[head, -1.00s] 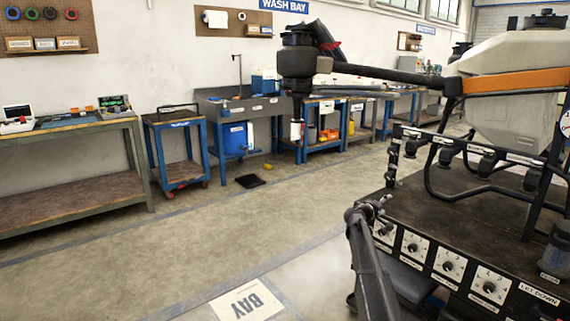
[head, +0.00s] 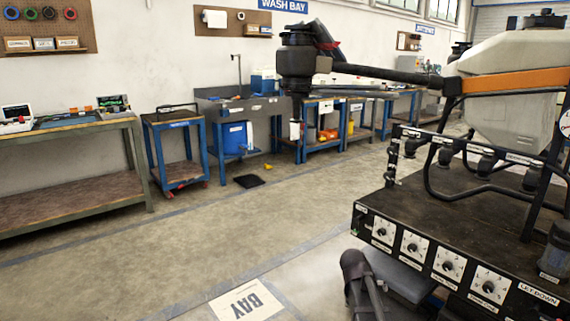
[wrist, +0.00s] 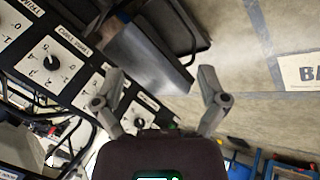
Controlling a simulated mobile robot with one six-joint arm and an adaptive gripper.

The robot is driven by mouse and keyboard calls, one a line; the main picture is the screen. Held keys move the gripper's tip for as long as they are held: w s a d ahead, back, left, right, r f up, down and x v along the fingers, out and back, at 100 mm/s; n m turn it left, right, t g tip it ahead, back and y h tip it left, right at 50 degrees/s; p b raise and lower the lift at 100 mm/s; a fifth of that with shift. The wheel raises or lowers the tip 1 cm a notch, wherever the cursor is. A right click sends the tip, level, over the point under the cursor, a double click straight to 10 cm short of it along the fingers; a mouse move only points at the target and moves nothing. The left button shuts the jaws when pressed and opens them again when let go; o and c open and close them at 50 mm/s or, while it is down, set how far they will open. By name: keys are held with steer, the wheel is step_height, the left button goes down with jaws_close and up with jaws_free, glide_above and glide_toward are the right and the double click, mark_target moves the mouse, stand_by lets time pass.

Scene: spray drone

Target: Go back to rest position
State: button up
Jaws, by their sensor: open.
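My gripper (wrist: 160,92) shows in the wrist view with its two grey fingers spread apart and nothing between them. Beyond the fingers are the grey box-like ledge below the bench and the bare floor. In the head view, part of my dark arm (head: 358,285) shows at the bottom, just left of the black bench (head: 440,190) with the dial panel. The fingers do not show clearly in the head view.
The spray drone (head: 505,60) stands on the bench, one arm and rotor reaching left. The dials (head: 448,265) line the bench's front edge, close to my arm. Work tables stand along the wall.

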steer(key=s+a+f+g+y, duration=0.1)
steer(key=s+a+y, duration=0.2)
steer(key=s+a, duration=0.35)
steer(key=s+a+f+g+y, duration=0.1)
steer(key=s+a+g+y, duration=0.2)
steer(key=s, duration=0.7)
step_height(320, 180, up, 36)
steer(key=a+t+p, duration=0.1)
steer(key=p, duration=3.6)
steer(key=shift+r, duration=0.15)
steer(key=c, duration=0.5)
